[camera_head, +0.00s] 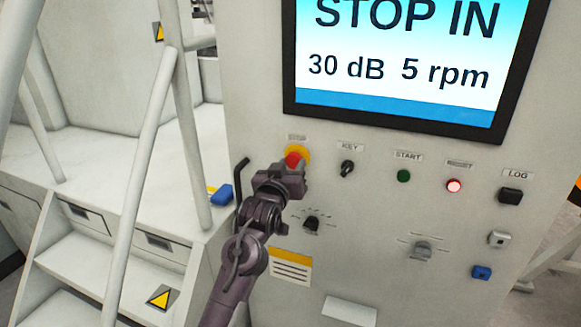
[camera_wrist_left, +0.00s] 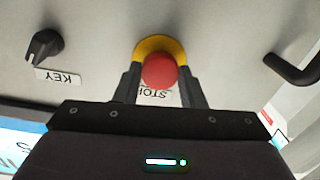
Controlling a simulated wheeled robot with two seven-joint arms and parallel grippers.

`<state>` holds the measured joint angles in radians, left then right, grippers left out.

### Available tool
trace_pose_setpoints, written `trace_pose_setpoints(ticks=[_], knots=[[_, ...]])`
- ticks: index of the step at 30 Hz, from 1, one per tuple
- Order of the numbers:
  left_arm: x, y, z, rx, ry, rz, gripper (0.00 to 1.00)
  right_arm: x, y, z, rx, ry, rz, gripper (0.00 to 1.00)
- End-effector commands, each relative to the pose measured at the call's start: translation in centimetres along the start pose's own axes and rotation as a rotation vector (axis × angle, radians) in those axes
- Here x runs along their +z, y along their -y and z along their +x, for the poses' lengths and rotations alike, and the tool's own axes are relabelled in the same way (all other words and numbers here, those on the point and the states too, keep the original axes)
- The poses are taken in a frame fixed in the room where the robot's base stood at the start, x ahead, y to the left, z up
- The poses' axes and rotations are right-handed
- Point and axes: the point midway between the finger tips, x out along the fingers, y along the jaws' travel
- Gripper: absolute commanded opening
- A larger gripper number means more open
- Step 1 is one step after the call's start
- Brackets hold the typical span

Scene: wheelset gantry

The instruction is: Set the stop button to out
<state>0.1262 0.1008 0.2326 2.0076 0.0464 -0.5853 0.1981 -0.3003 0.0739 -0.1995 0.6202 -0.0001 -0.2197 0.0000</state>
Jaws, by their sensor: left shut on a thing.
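The stop button (camera_head: 293,158) is a red mushroom head on a yellow ring, below the STOP label on the light grey panel. The screen (camera_head: 400,55) above reads "STOP IN", "30 dB" and "5 rpm". My left gripper (camera_head: 289,171) is at the button from below and hides part of it. In the left wrist view the red head (camera_wrist_left: 160,71) sits between the two dark fingers (camera_wrist_left: 161,85), which are shut on it. The STOP label is partly hidden behind the red head there. My right gripper is not in view.
A dark knob (camera_head: 311,223) is just below. A dark handle (camera_wrist_left: 293,71) is near the fingers. White stair rails (camera_head: 140,185) stand left.

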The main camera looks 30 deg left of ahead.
Motion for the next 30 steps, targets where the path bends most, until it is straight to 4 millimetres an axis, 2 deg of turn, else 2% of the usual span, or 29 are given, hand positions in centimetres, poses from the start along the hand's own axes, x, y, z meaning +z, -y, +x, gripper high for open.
trace_pose_setpoints(ticks=[6,13,14,18,26,30], knots=[[-0.2,0.0,-0.5,-0.001,0.003,0.0,0.0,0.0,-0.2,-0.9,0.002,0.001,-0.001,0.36],[0.0,0.0,-0.6,-0.001,0.001,-0.001,0.0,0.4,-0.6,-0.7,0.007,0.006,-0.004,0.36],[0.0,0.0,-0.6,-0.001,0.001,-0.001,0.39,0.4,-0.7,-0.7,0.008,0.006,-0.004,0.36],[0.0,0.0,-0.6,-0.001,0.0,0.0,0.57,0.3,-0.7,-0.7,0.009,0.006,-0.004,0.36],[0.0,0.0,-0.6,-0.001,0.0,0.0,0.59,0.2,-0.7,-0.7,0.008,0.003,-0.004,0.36],[0.2,0.1,-1.5,-0.001,0.0,0.0,0.59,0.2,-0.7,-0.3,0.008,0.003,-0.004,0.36]])
